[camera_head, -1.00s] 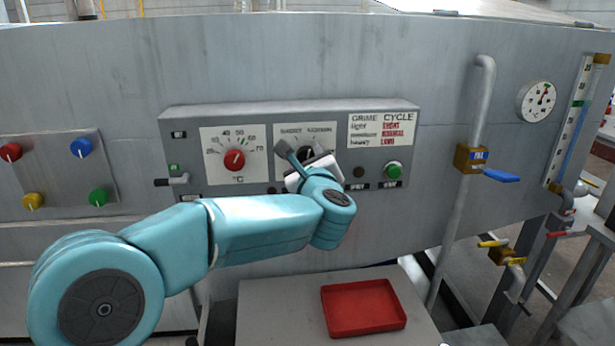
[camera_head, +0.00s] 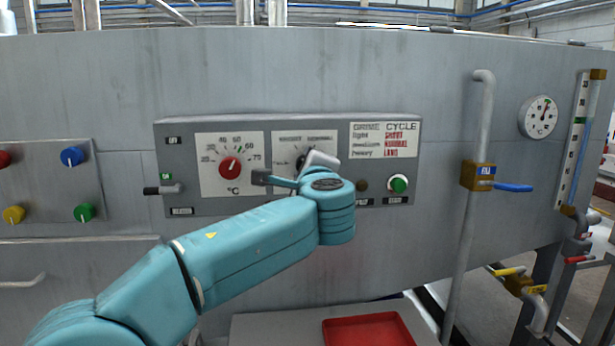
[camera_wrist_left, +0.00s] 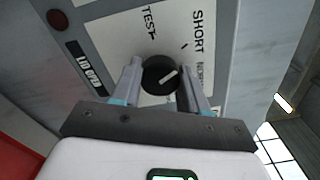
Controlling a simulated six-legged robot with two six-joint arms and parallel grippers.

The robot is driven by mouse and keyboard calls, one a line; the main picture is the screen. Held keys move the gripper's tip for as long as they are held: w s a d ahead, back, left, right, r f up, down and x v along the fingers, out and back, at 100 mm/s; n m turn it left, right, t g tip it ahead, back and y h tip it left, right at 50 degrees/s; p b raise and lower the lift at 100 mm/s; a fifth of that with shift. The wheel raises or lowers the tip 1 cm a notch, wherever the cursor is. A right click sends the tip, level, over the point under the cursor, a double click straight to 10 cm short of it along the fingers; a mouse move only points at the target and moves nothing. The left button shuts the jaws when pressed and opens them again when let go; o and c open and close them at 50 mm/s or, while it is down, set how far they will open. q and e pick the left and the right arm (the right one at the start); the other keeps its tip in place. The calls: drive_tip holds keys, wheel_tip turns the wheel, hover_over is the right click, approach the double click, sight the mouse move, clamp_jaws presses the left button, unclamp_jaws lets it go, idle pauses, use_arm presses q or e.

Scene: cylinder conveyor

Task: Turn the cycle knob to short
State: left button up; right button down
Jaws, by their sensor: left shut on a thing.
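The cycle knob (camera_wrist_left: 158,84) is a round black knob with a white pointer line. In the left wrist view it sits between the two fingers of my left gripper (camera_wrist_left: 161,76), which is shut on it. The pointer slants up and right, toward the side with the SHORT (camera_wrist_left: 198,32) and NORMAL labels; which mark it meets is unclear. TEST (camera_wrist_left: 149,20) is at upper left. In the head view the cycle dial plate (camera_head: 290,142) is partly hidden by my left wrist and gripper. My right gripper is in neither view.
Left of the cycle dial is a red temperature knob (camera_head: 229,167). A green button (camera_head: 399,183) is at the right of the panel. A grime/cycle chart (camera_head: 384,140) is above it. A red tray (camera_head: 370,330) lies below. A pipe with a blue-handled valve (camera_head: 479,177) stands to the right.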

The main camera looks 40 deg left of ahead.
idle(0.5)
use_arm(q)
drive_tip(key=o, duration=1.1)
drive_tip(key=shift+c, duration=0.2)
drive_tip(key=b+v, duration=0.1)
drive_tip(key=v, duration=1.5)
drive_tip(key=shift+d+b, duration=0.2)
drive_tip(key=shift+b, duration=0.1)
drive_tip(key=shift+s, duration=0.15)
